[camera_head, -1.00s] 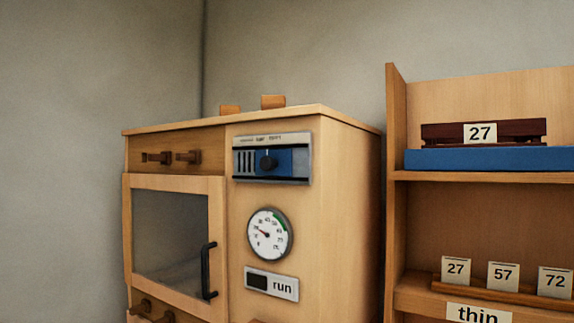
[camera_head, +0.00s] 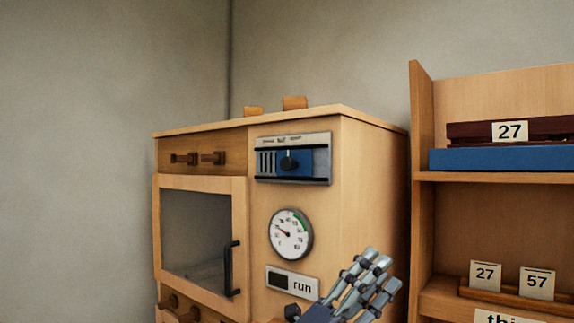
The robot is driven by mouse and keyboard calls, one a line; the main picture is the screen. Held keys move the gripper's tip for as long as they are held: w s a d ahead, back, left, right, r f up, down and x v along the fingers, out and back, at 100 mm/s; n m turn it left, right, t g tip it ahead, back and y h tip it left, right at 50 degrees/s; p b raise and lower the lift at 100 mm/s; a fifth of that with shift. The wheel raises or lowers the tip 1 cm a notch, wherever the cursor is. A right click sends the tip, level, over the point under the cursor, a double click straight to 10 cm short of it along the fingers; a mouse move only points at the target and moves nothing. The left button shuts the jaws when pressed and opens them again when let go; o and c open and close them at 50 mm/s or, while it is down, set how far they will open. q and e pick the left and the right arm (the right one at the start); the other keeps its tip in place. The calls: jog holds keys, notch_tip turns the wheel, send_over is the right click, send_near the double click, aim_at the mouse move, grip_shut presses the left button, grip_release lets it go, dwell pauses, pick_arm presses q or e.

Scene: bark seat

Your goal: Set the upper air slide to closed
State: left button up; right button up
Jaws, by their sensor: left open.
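The upper air slide (camera_head: 293,159) is a blue plate with a dark round knob (camera_head: 288,163), set in a grey metal frame high on the wooden cabinet's front. Dark vent slots show to the left of the blue plate, and the plate sits around the middle of the frame. The small lettering above it is too blurred to read. My left gripper (camera_head: 376,272) is open and empty, low in the view, below and to the right of the slide and apart from it. My right gripper is not in view.
Below the slide are a round dial (camera_head: 290,234) and a "run" sign (camera_head: 292,282). A glass door (camera_head: 197,236) with a black handle is at left. A wooden shelf (camera_head: 421,150) with numbered cards stands at right. Space before the slide is clear.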

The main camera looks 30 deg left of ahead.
pick_arm(q)
jog(key=s+d+r+m+g+h, duration=0.35)
jog(key=r+m+g, duration=0.4)
jog(key=m, duration=0.65)
jog(key=n+t+y, duration=0.2)
jog(key=t+y, duration=0.3)
jog(key=y, duration=1.2)
send_near(285, 164)
jog(key=shift+g, duration=0.25)
jog(key=w+p, duration=0.1)
jog(key=w, duration=0.2)
jog(key=w+p, duration=0.1)
jog(key=w, duration=0.2)
jog(key=w+p, duration=0.2)
jog(key=w, duration=0.1)
jog(key=shift+d+r, duration=0.25)
jog(key=shift+r, duration=0.15)
jog(key=shift+w+d+f+h, duration=0.1)
jog(key=shift+w+h, duration=0.15)
jog(key=shift+w, duration=0.45)
